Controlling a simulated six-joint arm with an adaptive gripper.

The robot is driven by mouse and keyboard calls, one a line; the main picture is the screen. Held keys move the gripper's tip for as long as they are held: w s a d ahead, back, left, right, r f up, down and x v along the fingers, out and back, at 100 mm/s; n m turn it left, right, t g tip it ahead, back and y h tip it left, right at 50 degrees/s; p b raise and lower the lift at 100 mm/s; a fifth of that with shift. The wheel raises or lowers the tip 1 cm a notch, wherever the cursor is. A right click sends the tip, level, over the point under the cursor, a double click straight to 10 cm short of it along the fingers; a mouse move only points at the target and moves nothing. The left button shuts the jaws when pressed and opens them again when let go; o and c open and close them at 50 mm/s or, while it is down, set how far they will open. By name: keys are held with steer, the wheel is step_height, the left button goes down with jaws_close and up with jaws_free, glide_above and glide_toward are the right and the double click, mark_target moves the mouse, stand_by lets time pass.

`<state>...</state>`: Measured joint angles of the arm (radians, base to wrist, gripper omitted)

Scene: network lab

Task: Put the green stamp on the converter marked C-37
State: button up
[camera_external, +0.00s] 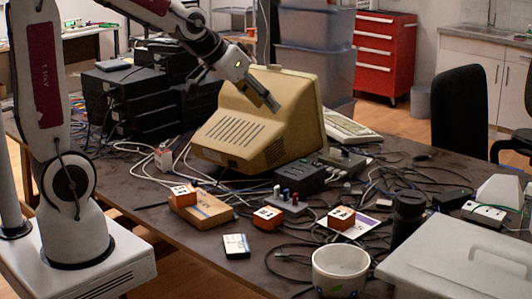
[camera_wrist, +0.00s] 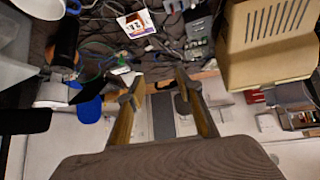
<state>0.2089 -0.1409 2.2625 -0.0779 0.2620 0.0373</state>
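Several orange-and-white block-shaped converters stand on the table. One is on a wooden block (camera_external: 196,212) at left (camera_external: 183,195), one is at the middle front (camera_external: 267,218), and one is on a white-and-purple card at right (camera_external: 341,217). Their markings are too small to read surely. A small rack (camera_external: 287,204) holds stamp-like pieces with coloured knobs, blue and red among them; I cannot make out a green one surely. My gripper (camera_external: 268,97) is high, in front of the beige monitor. In the wrist view my gripper (camera_wrist: 160,84) is open and empty. A converter (camera_wrist: 136,22) shows beyond it.
The beige monitor (camera_external: 255,125) stands close to my gripper. Cables lie all over the table. A white cup (camera_external: 340,272), a black bottle (camera_external: 407,216) and a grey case (camera_external: 460,258) are at front right. A small dark box (camera_external: 236,246) lies in front.

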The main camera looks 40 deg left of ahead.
steer(key=s+a+n+g+y, duration=0.1)
steer(key=s+a, duration=0.4)
steer(key=s, duration=0.7)
steer(key=s+a+n+g+y, duration=0.1)
steer(key=s+a, duration=0.4)
steer(key=s, duration=0.6)
steer(key=shift+s+a+g, duration=0.15)
steer(key=shift+s+g, duration=0.25)
steer(key=shift+f, duration=0.1)
